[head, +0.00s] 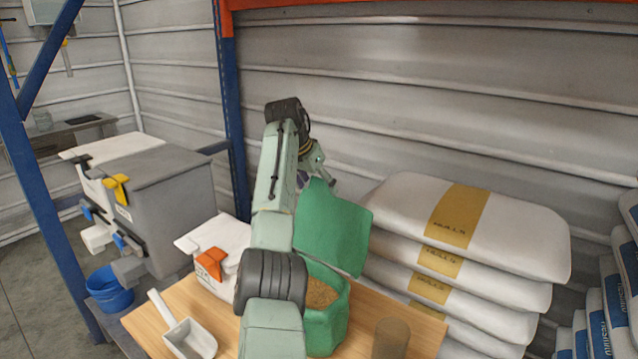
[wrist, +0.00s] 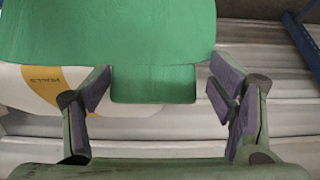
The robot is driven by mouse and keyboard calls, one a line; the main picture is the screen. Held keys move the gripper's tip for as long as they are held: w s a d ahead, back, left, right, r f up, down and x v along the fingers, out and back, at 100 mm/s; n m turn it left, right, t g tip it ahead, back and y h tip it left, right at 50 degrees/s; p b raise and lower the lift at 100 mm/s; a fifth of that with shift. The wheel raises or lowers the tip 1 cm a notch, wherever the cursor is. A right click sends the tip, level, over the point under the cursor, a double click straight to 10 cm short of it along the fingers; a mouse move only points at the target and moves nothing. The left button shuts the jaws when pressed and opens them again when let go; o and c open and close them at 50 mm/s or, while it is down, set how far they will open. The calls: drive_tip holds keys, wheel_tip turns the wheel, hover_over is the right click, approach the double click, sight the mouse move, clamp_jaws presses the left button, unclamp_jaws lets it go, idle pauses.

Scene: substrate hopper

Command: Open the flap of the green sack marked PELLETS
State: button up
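The green sack (head: 333,322) stands on the wooden table with its mouth open, and brown pellets (head: 320,293) show inside. Its green flap (head: 335,230) is raised and stands up behind the mouth, tilted. No marking on the sack is readable, as my arm covers part of it. My gripper (head: 322,180) is at the flap's upper edge. In the wrist view my gripper (wrist: 160,92) is open. The flap (wrist: 110,35) fills the top there, and its tab (wrist: 153,84) lies between the spread fingers with gaps on both sides.
White sacks (head: 497,227) are stacked right of the table. A grey hopper (head: 168,199) and blue bucket (head: 108,287) stand left.

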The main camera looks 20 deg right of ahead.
drive_tip(key=shift+o, duration=1.2)
drive_tip(key=shift+a+f, duration=0.15)
drive_tip(key=shift+f, duration=0.3)
drive_tip(key=shift+r, duration=0.1)
drive_tip(key=shift+r, duration=0.1)
drive_tip(key=shift+s+r, duration=0.1)
drive_tip(key=shift+r, duration=0.1)
drive_tip(key=v, duration=1.1)
drive_tip(key=shift+r, duration=0.25)
drive_tip(key=shift+a, duration=0.1)
